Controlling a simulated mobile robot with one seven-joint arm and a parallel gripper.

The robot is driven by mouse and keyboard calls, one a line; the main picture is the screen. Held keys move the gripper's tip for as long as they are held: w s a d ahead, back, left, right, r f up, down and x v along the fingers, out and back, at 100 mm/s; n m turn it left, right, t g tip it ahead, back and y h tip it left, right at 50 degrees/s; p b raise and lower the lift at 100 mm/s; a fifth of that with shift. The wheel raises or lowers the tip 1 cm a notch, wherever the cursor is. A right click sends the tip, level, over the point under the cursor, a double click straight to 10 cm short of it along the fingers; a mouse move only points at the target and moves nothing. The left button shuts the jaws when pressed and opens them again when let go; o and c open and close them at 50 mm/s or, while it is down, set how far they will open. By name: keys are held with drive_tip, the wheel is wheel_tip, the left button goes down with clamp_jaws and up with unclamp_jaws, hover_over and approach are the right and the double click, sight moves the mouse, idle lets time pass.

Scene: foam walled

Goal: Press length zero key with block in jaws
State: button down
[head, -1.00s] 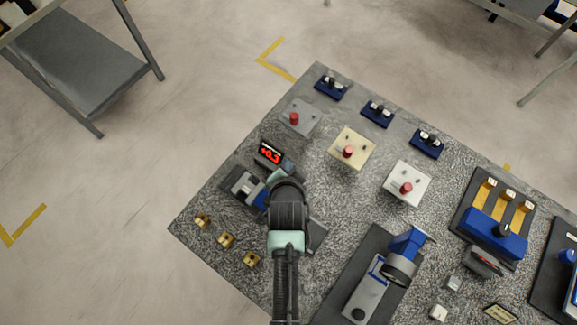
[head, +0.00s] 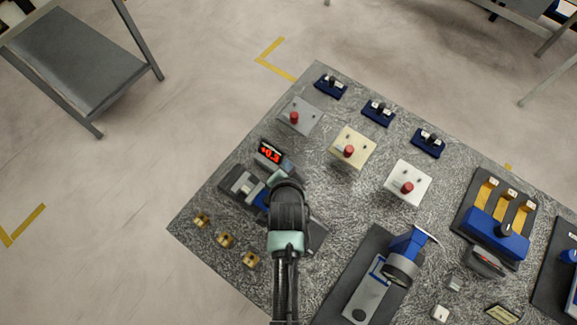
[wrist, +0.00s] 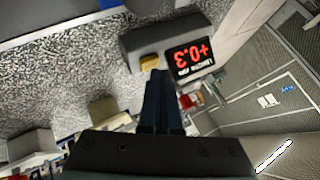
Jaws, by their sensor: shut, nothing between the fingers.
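The length gauge's display (head: 270,152) shows red digits at the left part of the board, and it reads +0.3 in the wrist view (wrist: 190,58). A yellow key (wrist: 149,62) sits beside the display on the same dark housing. My gripper (wrist: 158,77) is shut and empty, its fingertips right by the yellow key; I cannot tell whether they touch it. In the head view my arm covers the fingertips and the key. A grey and blue clamp-like fixture (head: 240,185) lies by the display, partly behind my arm; I cannot make out a block in its jaws.
The grey speckled board (head: 330,205) holds several brass blocks (head: 226,240), red-knobbed plates such as the cream one (head: 353,143), and small navy holders (head: 378,113). A blue and grey device (head: 385,275) stands right of my arm. Open floor lies left of the board.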

drive_tip(key=shift+f+b, duration=0.4)
drive_tip(key=shift+f, duration=0.05)
idle(0.6)
drive_tip(key=shift+r, duration=0.15)
drive_tip(key=shift+r+p, duration=0.75)
drive_tip(key=shift+p, duration=0.1)
drive_tip(key=shift+r, duration=0.1)
wheel_tip(320, 180, up, 5)
drive_tip(key=p, duration=0.4)
drive_tip(key=shift+p, duration=0.3)
idle(0.5)
